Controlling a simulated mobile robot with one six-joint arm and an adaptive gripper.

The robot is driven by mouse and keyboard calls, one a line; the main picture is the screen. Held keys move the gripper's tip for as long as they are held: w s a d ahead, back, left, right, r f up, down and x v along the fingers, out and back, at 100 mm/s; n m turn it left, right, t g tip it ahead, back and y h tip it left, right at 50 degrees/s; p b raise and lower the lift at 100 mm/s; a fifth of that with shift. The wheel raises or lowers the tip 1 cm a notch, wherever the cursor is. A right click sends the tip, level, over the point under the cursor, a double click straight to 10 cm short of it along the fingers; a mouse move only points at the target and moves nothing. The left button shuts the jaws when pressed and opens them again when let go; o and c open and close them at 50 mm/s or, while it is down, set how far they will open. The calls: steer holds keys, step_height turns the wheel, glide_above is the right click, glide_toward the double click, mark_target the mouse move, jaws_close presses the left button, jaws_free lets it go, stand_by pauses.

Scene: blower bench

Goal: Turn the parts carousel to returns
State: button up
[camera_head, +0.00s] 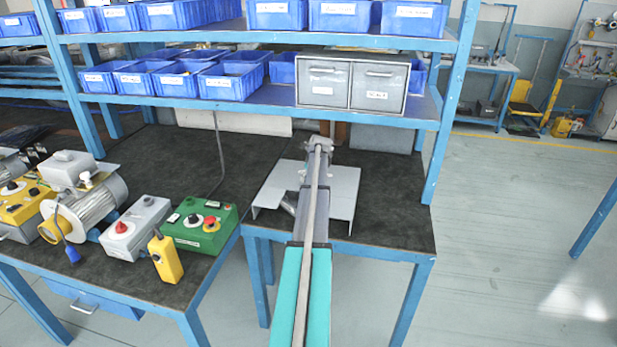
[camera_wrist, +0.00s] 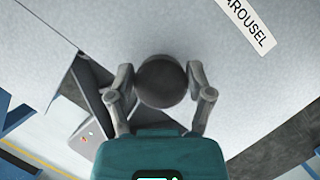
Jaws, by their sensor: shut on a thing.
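The parts carousel is a grey flat piece (camera_head: 344,188) on the right bench in the head view, with my arm across its middle. In the wrist view its grey surface (camera_wrist: 265,85) fills much of the picture and bears a label ending in "AROUSEL". A dark round knob (camera_wrist: 161,82) stands between my fingers. My gripper (camera_wrist: 161,78) is shut on the knob, one finger on each side. In the head view my gripper (camera_head: 319,146) is at the far side of the carousel, and the knob is hidden. No "returns" marking can be read.
A shelf with blue bins (camera_head: 230,82) and a grey two-drawer cabinet (camera_head: 351,83) overhangs the back of the bench. A green control box (camera_head: 199,226), a yellow pendant (camera_head: 166,258) and a motor (camera_head: 88,204) stand to the left. The floor at the right is open.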

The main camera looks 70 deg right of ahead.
steer(key=shift+s+a+f, duration=0.15)
steer(key=shift+s+a, duration=0.2)
steer(key=shift+s, duration=0.05)
steer(key=o, duration=1)
steer(key=shift+c, duration=0.2)
steer(key=o, duration=0.4)
steer(key=shift+c, duration=0.2)
steer(key=shift+w+d, duration=0.1)
